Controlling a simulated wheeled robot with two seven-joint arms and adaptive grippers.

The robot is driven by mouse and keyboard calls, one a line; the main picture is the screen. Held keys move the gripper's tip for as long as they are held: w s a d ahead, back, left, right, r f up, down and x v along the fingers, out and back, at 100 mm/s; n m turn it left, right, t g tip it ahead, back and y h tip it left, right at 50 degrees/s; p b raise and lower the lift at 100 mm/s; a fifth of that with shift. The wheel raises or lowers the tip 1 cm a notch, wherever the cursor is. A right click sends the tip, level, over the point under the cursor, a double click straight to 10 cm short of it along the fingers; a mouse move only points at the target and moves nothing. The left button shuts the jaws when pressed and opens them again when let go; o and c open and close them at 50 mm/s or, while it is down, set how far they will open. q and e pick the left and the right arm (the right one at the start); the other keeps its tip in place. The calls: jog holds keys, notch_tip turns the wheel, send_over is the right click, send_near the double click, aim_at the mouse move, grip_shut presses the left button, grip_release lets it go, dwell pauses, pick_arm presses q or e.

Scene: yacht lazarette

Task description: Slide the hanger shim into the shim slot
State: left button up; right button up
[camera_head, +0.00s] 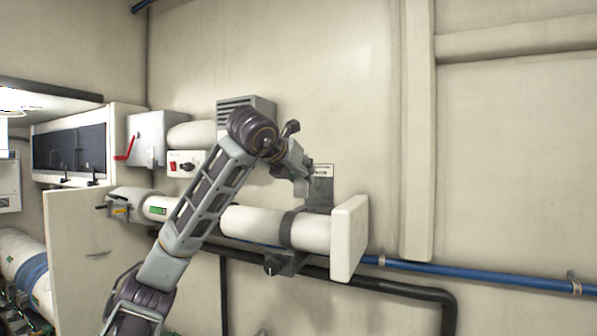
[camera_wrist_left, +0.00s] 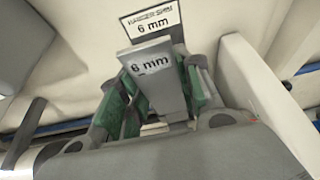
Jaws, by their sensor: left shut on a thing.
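The hanger shim (camera_wrist_left: 152,72) is a grey plate marked "6 mm". In the left wrist view it stands between the green-padded fingers of my left gripper (camera_wrist_left: 160,98), which is shut on it. A placard (camera_wrist_left: 151,22) reading "HANGER SHIM 6 mm" is on the wall just beyond the shim's top. In the head view my left gripper (camera_head: 301,187) is by the wall, above the white cylinder (camera_head: 262,226) and beside a grey upright plate (camera_head: 320,192) under the same placard (camera_head: 322,170). I cannot make out the shim slot, or whether the shim's lower end is in it. My right gripper is not in view.
A white end block (camera_head: 349,238) stands close to the right of the gripper. A dark strap (camera_head: 287,230) rings the cylinder. A blue pipe (camera_head: 470,277) and a black pipe (camera_head: 400,290) run below. A vented grey box (camera_head: 246,108) is behind my arm.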

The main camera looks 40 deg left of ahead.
pick_arm(q)
jog(key=f+x, duration=0.1)
jog(key=x, duration=0.5)
jog(key=shift+s+f, duration=0.15)
jog(key=shift+f, duration=0.05)
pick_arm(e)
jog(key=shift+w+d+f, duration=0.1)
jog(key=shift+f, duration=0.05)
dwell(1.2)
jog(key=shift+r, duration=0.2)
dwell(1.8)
pick_arm(q)
jog(key=shift+f, duration=0.3)
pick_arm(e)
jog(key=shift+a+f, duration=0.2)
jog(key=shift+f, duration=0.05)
pick_arm(q)
jog(key=shift+f+b, duration=0.15)
jog(key=shift+b, duration=0.25)
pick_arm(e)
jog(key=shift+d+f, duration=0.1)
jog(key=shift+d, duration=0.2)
pick_arm(q)
jog(key=shift+f, duration=0.35)
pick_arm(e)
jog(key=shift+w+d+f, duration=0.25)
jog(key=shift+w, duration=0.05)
